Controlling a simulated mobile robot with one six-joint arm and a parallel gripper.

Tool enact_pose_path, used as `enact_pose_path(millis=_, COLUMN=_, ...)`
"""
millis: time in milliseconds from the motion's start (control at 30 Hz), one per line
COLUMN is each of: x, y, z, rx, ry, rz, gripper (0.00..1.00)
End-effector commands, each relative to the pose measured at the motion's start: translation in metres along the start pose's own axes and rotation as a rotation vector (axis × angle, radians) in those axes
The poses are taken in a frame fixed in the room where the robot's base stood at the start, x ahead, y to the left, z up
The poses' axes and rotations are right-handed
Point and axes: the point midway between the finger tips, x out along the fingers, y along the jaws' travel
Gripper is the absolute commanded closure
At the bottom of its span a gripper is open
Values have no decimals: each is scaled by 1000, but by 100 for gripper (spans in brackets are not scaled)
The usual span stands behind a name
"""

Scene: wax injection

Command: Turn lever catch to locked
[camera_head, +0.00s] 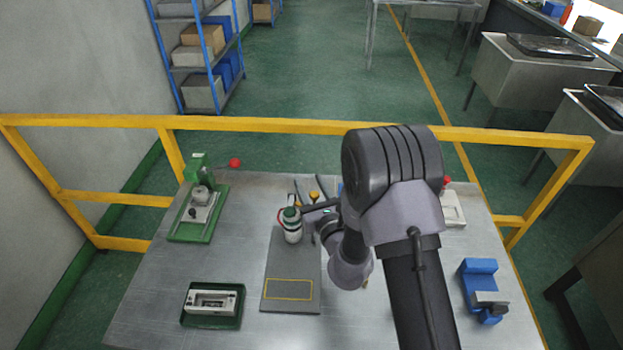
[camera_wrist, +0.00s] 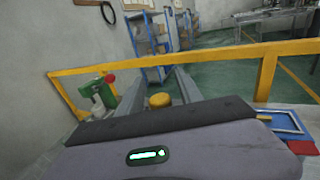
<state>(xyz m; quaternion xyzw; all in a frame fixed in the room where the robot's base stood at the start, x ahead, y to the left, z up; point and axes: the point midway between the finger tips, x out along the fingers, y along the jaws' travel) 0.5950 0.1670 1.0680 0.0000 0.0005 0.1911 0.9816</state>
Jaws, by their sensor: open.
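My gripper (camera_head: 309,184) reaches over the back of the metal table, low and pointing away. In the wrist view its two grey fingers (camera_wrist: 159,82) are apart, with nothing held between them. A round yellow knob (camera_wrist: 159,100) shows in the gap between the fingers; it is small in the head view (camera_head: 314,197). I cannot tell whether the knob touches a finger or belongs to the lever catch. What lies below it is hidden by my gripper's body. No lever catch, locked or unlocked, can be made out for certain.
A green-and-white bottle (camera_head: 291,226) stands on a grey mat (camera_head: 291,268) left of my wrist. A green press with a red knob (camera_head: 235,162) stands back left. A dark green tray (camera_head: 212,322) is front left, a blue vise (camera_head: 480,268) right. A yellow rail (camera_head: 262,124) runs behind the table.

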Motion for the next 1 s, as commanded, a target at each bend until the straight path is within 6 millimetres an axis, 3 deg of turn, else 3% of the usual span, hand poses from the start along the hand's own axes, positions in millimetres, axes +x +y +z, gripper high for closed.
enact_pose_path(millis=167, x=0, y=0, z=0, rx=0, ry=0, rz=0, gripper=57)
enact_pose_path(millis=300, x=0, y=0, z=0, rx=0, ry=0, rz=0, gripper=85)
enact_pose_path(millis=400, x=0, y=0, z=0, rx=0, ry=0, rz=0, gripper=100)
enact_pose_path(millis=567, x=0, y=0, z=0, rx=1, ry=-1, rz=14, gripper=100)
enact_pose_path(millis=1000, x=-2, y=11, z=0, rx=-1, ry=-2, rz=411, gripper=100)
